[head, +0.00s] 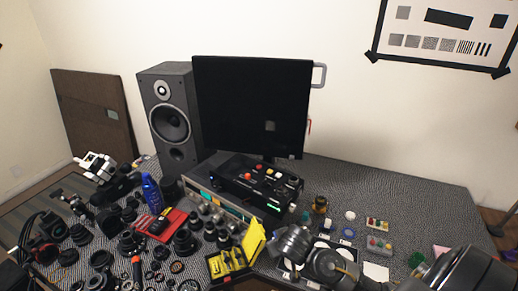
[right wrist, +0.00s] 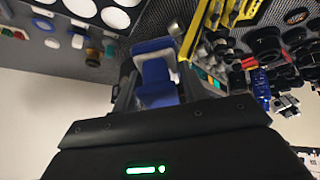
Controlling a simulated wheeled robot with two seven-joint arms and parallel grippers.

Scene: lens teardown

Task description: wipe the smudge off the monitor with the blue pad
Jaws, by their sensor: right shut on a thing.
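The black monitor (head: 253,95) stands upright at the back of the table. A small greyish smudge (head: 270,126) shows on the lower right part of its dark screen. In the right wrist view, my right gripper (right wrist: 156,62) is shut on the blue pad (right wrist: 157,82), which sits between its fingers. My left gripper is in neither view.
A black control box (head: 258,185) with coloured buttons stands before the monitor. A speaker (head: 168,115) is left of it. Lenses, a blue bottle (head: 152,192), a red tray (head: 168,224) and a yellow case (head: 229,263) crowd the left and front. The table right of the monitor is mostly clear.

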